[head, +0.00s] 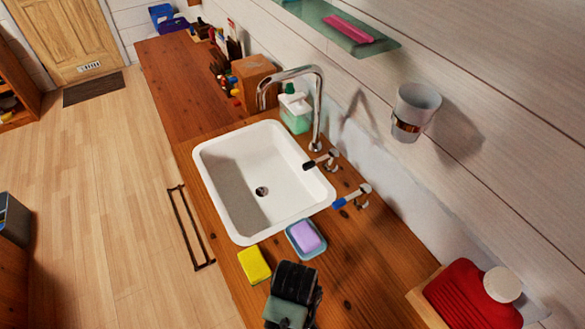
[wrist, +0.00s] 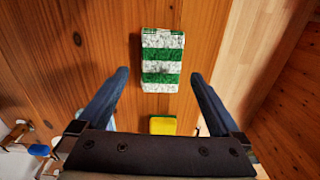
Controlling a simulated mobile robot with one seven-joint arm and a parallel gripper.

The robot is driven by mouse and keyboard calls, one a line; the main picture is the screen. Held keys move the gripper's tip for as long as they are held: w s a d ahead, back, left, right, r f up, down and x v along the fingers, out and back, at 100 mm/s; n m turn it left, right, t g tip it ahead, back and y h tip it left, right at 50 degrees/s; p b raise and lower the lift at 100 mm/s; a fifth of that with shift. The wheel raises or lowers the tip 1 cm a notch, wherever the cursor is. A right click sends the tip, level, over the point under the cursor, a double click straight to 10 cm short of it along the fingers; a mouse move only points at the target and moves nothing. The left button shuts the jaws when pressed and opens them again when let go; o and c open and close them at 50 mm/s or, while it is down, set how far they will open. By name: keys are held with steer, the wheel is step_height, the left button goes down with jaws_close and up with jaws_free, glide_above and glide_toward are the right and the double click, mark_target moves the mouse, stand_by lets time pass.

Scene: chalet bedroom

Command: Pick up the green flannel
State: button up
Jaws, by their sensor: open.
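The green flannel (wrist: 162,58), striped green and white, lies folded on the wooden counter in the wrist view. My gripper (wrist: 160,75) is open, with one finger to each side of the flannel in that picture. The flannel appears below the fingers, and I see no contact. In the head view my gripper (head: 293,283) is over the counter near the bottom middle, and I cannot make out the flannel there.
A yellow sponge (head: 254,264) lies close to my gripper; it also shows in the wrist view (wrist: 163,125). A lilac soap (head: 306,236) in a blue dish and a white sink (head: 229,171) are beyond. A red hot-water bottle (head: 470,297) lies at the right.

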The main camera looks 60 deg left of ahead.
steer(key=shift+a+f+p, duration=0.2)
steer(key=shift+a+f, duration=0.05)
steer(key=shift+f, duration=1.1)
steer(key=shift+a+f+p, duration=0.2)
steer(key=shift+f, duration=1.1)
steer(key=c, duration=1.2)
steer(key=shift+o, duration=0.2)
